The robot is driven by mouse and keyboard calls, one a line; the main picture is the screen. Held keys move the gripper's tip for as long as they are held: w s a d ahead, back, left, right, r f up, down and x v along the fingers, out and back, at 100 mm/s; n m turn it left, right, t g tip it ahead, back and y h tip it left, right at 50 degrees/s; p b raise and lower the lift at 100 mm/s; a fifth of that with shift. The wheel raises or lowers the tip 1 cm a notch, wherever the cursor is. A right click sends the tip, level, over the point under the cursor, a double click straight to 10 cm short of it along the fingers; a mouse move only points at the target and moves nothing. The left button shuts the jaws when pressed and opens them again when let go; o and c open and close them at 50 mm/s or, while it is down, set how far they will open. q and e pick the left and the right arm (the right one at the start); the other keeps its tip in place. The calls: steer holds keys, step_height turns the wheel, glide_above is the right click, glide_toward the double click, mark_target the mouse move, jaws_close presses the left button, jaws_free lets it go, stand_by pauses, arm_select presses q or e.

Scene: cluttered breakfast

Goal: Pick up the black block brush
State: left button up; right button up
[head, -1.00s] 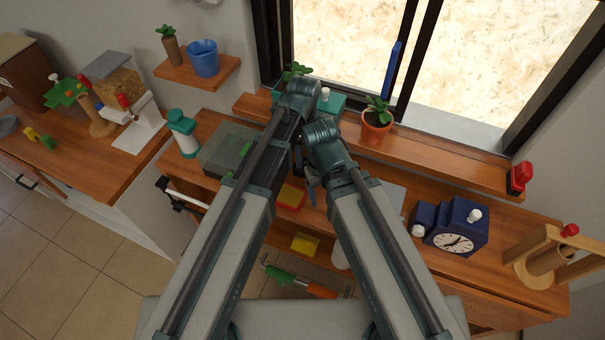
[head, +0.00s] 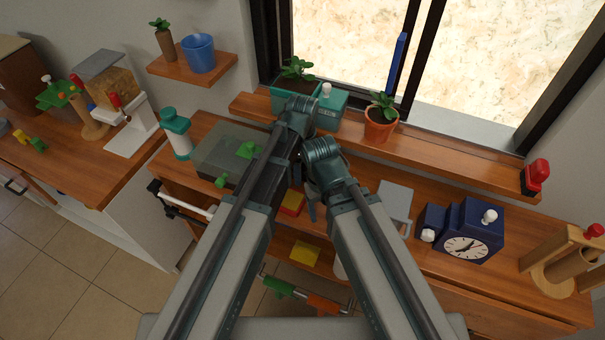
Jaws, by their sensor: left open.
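I cannot make out the black block brush in the head view; my two arms cover the middle of the worktop (head: 395,178). My left gripper (head: 311,207) shows only in small part, in the gap between my arms above the worktop. It is open, and I see nothing between its fingers. My right gripper is hidden behind my right arm.
A grey translucent box (head: 217,152) and a teal-capped bottle (head: 177,135) stand left of my arms. A blue clock (head: 480,222) and a wooden stand (head: 556,270) are on the right. Potted plants, including an orange pot (head: 380,125), line the window ledge.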

arm_select(q)
steer(key=shift+r, duration=0.1)
jaws_close()
arm_select(e)
steer(key=shift+r, duration=0.15)
stand_by(0.3)
arm_select(q)
step_height(320, 180, up, 10)
steer(key=p, duration=1)
arm_select(e)
step_height(320, 180, up, 10)
arm_select(q)
steer(key=c, duration=0.7)
jaws_free()
jaws_close()
